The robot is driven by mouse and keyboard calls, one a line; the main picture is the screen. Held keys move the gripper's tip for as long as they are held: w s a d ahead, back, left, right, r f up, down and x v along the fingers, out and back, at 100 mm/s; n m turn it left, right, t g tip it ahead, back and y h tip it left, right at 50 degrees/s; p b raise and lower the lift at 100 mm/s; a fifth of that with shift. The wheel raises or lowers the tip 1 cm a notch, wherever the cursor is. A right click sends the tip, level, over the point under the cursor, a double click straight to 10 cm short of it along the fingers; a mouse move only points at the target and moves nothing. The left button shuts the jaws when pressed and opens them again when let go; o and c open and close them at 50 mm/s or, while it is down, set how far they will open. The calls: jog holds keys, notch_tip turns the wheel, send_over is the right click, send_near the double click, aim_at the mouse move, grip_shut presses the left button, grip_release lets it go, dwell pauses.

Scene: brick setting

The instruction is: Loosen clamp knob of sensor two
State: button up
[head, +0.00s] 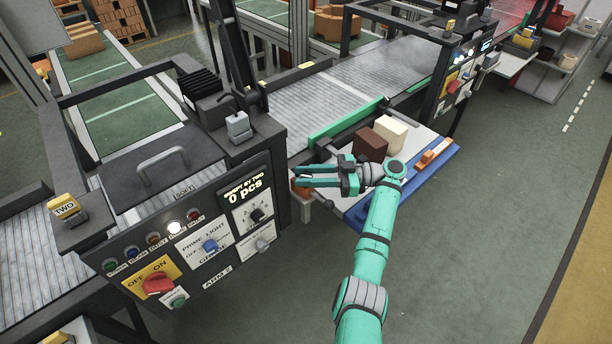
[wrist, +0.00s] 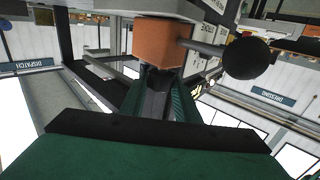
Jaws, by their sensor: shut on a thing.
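A yellow box marked TWO (head: 65,208) stands on a black mount at the far left, well away from my gripper. My gripper (head: 296,176) reaches left beside the side tray, at an orange block (head: 299,190) partly hidden behind its fingers. In the wrist view the orange block (wrist: 165,42) lies straight ahead of my gripper (wrist: 160,72). A dark rod runs from the block's side to a black ball knob (wrist: 246,59), which is clear of the fingers. The knob also shows in the head view (head: 327,203). My gripper is shut at the block; the contact is partly hidden.
A tray with a blue front edge (head: 440,170) holds a brown block (head: 370,145) and a cream block (head: 391,133). The black control panel (head: 190,235) stands left of my gripper. Roller conveyors (head: 340,100) lie behind. Green floor (head: 500,250) is free on the right.

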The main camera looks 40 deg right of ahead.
jog(key=shift+a+f+n+g+y, duration=0.1)
jog(key=shift+f+n+g+y, duration=0.1)
jog(key=shift+n+g+y, duration=0.4)
jog(key=o, duration=0.8)
jog(key=shift+r, duration=0.1)
jog(key=shift+r, duration=0.55)
jog(key=s+a+r, duration=0.2)
jog(key=s+r, duration=0.2)
jog(key=s+a+r, duration=0.3)
jog(key=s+r, duration=0.1)
jog(key=s+a+r, duration=0.2)
jog(key=s+r, duration=0.2)
jog(key=shift+a, duration=0.15)
jog(key=shift+f, duration=0.1)
